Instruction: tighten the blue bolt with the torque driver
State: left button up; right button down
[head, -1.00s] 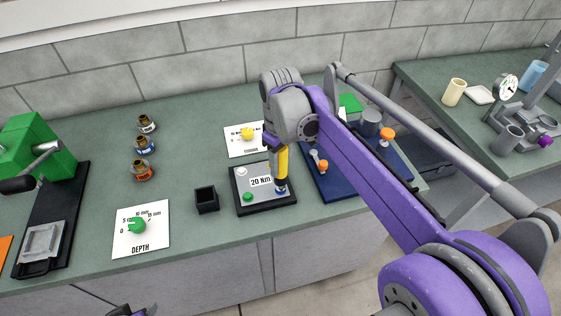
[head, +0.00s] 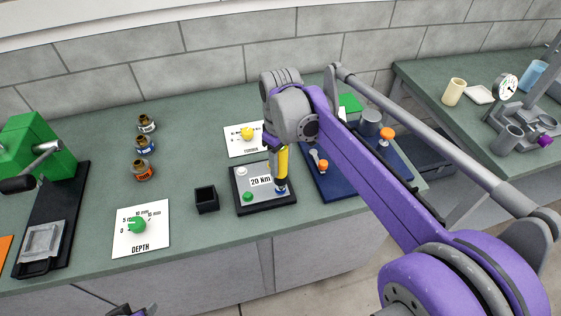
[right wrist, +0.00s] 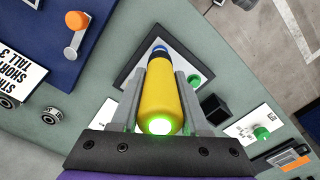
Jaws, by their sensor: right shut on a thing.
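The yellow torque driver (head: 282,165) stands roughly upright over the 20 Nm plate (head: 257,201). My right gripper (right wrist: 158,100) is shut on it, one finger on each side. A green light glows on its near end in the right wrist view. The blue bolt (head: 281,191) is at the driver's lower tip, mostly hidden by it; blue also shows beyond the tip in the right wrist view (right wrist: 159,47). White (head: 241,171) and green (head: 247,197) bolts stand on the same plate. Only a sliver of my left gripper (head: 140,312) shows at the bottom edge.
A black open box (head: 206,199) stands left of the plate. A blue tray (head: 326,190) lies close on the right.

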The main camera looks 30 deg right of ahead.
jog(key=shift+w+r+p, duration=0.1)
jog(key=shift+r+p, duration=1.2)
jog(key=shift+r, duration=1.25)
pick_arm(q)
jog(key=r, duration=0.1)
jog(key=w+r, duration=0.2)
jog(key=shift+r, duration=0.35)
jog(key=shift+s, duration=0.15)
